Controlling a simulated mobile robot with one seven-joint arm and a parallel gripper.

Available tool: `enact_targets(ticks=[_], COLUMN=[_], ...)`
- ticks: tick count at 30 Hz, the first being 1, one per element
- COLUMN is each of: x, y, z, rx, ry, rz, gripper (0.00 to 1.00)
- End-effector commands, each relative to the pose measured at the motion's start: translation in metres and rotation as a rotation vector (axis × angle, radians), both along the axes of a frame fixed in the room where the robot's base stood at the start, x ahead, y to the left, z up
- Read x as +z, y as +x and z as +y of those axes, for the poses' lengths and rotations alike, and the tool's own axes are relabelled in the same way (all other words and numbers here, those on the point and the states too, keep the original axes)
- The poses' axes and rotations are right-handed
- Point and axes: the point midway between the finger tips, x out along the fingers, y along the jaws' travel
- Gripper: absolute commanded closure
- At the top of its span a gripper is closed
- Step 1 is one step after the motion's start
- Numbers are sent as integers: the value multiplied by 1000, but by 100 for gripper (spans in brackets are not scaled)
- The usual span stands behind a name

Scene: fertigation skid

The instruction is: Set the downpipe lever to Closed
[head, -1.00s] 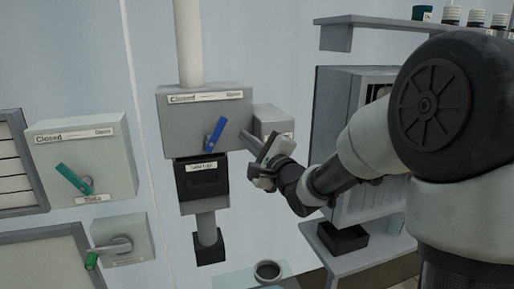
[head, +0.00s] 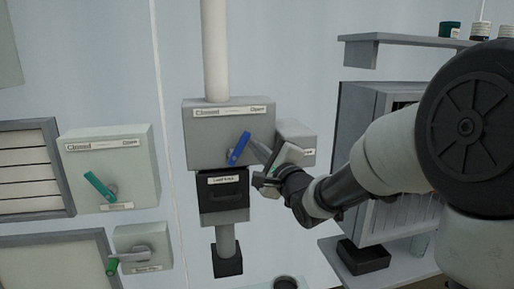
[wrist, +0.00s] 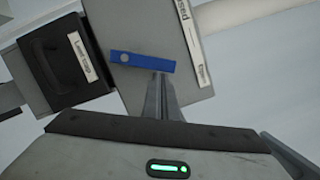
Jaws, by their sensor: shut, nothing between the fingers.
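The blue downpipe lever (head: 238,149) is on a grey box (head: 205,128) around the white downpipe (head: 215,50). The box's label strip reads Closed at the left and Open at the right. The lever tilts up and right from its pivot, toward the Open side. My gripper (head: 256,150) is shut and empty at the lever's right. In the wrist view, its fingertips (wrist: 160,78) are at the lever's free end (wrist: 160,65), very close; I cannot tell if they touch. The wrist view also shows the pivot end.
A black leaf trap (head: 222,190) sits below the box. A second panel with a green lever (head: 98,186) and a lower valve with a green-tipped handle (head: 130,256) are at left.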

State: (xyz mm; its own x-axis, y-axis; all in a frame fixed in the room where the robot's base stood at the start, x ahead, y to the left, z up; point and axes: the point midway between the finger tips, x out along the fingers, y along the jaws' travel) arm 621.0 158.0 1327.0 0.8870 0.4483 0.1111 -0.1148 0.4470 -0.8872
Motion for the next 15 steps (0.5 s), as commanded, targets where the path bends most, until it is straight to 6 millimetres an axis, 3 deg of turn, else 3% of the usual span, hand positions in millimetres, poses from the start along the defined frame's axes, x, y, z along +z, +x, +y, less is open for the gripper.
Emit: enact_targets(ticks=[15], x=[10], y=[-2], z=[6], rx=[3], ry=[-121], rz=[-34], gripper=[100])
